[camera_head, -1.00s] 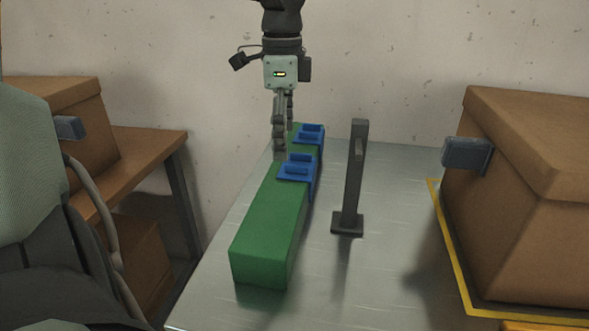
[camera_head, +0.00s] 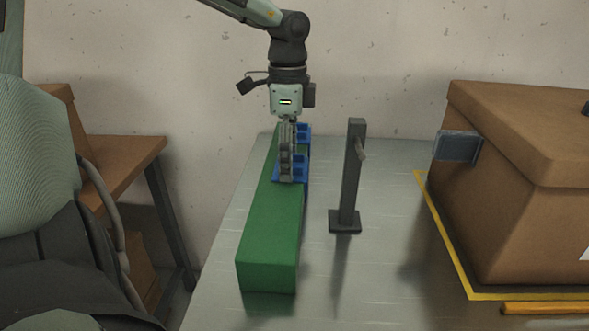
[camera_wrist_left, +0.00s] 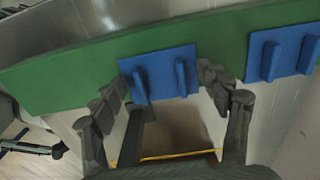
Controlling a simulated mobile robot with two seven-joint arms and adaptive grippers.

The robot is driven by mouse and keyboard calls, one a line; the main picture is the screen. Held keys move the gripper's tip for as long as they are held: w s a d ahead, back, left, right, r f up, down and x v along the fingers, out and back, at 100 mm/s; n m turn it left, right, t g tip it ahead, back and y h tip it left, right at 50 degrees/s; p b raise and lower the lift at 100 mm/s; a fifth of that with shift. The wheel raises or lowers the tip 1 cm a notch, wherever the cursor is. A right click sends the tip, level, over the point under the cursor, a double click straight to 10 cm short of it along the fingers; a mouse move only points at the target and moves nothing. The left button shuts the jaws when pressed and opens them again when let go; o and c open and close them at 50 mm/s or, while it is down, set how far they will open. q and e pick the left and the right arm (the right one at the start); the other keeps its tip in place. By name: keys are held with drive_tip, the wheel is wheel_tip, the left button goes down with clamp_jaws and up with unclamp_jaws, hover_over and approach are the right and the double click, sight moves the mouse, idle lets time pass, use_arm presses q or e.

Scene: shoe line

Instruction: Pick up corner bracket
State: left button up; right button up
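Two blue brackets sit over the edge of a long green block (camera_head: 268,235), each with raised ribs. The nearer bracket (camera_head: 297,177) is partly hidden behind my left gripper (camera_head: 287,178), which points down at it; the farther bracket (camera_head: 304,131) is partly covered too. In the left wrist view, one bracket (camera_wrist_left: 158,73) lies between the two spread fingertips of my left gripper (camera_wrist_left: 163,85). The fingers are open on either side of it; whether they touch it I cannot tell. The other bracket (camera_wrist_left: 283,52) is to the right. My right gripper is not in view.
A dark upright post (camera_head: 350,180) on a square foot stands on the metal table (camera_head: 385,260) right of the green block. A large brown box (camera_head: 530,190) is at the right inside yellow edging. Table surface between them is clear.

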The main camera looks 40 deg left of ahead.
use_arm(q)
drive_tip(key=c, duration=1.1)
drive_tip(key=shift+s+f, duration=0.1)
drive_tip(key=shift+c, duration=0.3)
